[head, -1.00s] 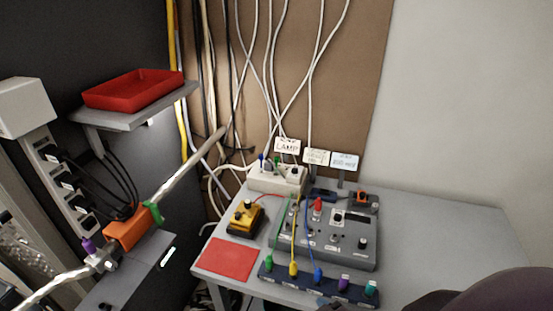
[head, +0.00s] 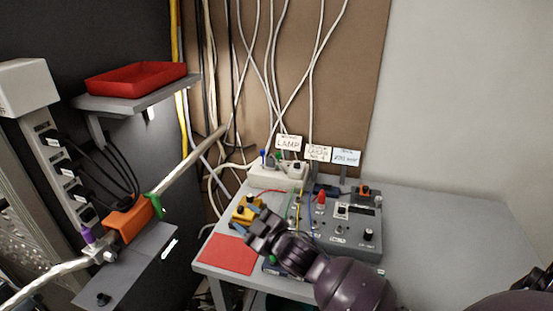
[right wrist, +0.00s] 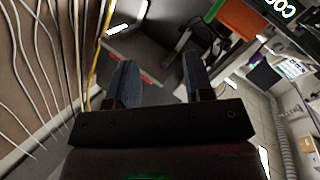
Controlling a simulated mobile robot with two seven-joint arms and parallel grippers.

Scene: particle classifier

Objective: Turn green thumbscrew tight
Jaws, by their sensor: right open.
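The green thumbscrew (head: 153,205) is on the right side of an orange block (head: 129,220), at a pale slanted tube on the left. In the right wrist view, a green part (right wrist: 213,10) shows beside an orange block (right wrist: 240,18) near the top. My right gripper (head: 258,226) is over the front left of the table, to the right of the thumbscrew and apart from it. In the right wrist view its two fingers (right wrist: 157,68) are spread with nothing between them. My left gripper is not in view.
A red tray (head: 137,78) sits on a shelf at upper left. The table holds a red mat (head: 228,255), a yellow device (head: 243,207), a grey control box (head: 352,236) and cables. My right arm hides part of the connector row. The table's right side is clear.

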